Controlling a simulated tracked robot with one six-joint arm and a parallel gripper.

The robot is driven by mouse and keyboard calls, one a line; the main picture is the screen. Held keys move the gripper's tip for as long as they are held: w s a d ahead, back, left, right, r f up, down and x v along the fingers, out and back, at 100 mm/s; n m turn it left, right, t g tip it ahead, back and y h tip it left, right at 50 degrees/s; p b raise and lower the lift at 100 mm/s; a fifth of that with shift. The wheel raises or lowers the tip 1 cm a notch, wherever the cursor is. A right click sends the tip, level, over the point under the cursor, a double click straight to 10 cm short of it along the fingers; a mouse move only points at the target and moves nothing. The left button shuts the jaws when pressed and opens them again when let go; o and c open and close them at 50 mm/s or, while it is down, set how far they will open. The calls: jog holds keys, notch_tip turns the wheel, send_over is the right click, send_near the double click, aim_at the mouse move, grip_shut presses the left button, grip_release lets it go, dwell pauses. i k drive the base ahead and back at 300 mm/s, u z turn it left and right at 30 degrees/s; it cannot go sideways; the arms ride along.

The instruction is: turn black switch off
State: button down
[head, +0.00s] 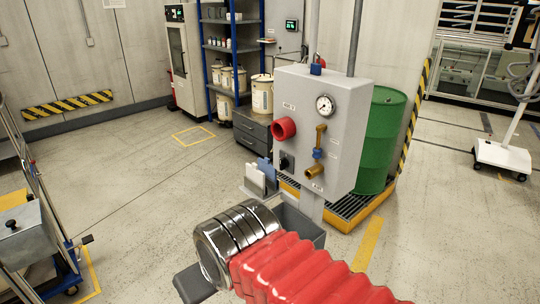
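A black switch (287,161) sits low on the left of the front face of a grey control box (335,110). It looks like a small rotary knob; its setting is too small to read. My arm, with a red ribbed sleeve and a chrome wrist, reaches in from the bottom, in front of and below the box. A dark grey part at the wrist's lower left looks like part of my gripper (192,284). It is apart from the switch. The rest of the gripper is hidden behind the wrist or not distinguishable, so its opening does not show.
A green drum (384,135) stands on a yellow-edged grating right of the box. A metal trolley (30,240) is at left. Floor between is clear.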

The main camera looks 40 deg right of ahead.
aim_at(285, 163)
jog(key=z, duration=0.2)
jog(key=i, duration=1.1)
jog(key=z, duration=0.4)
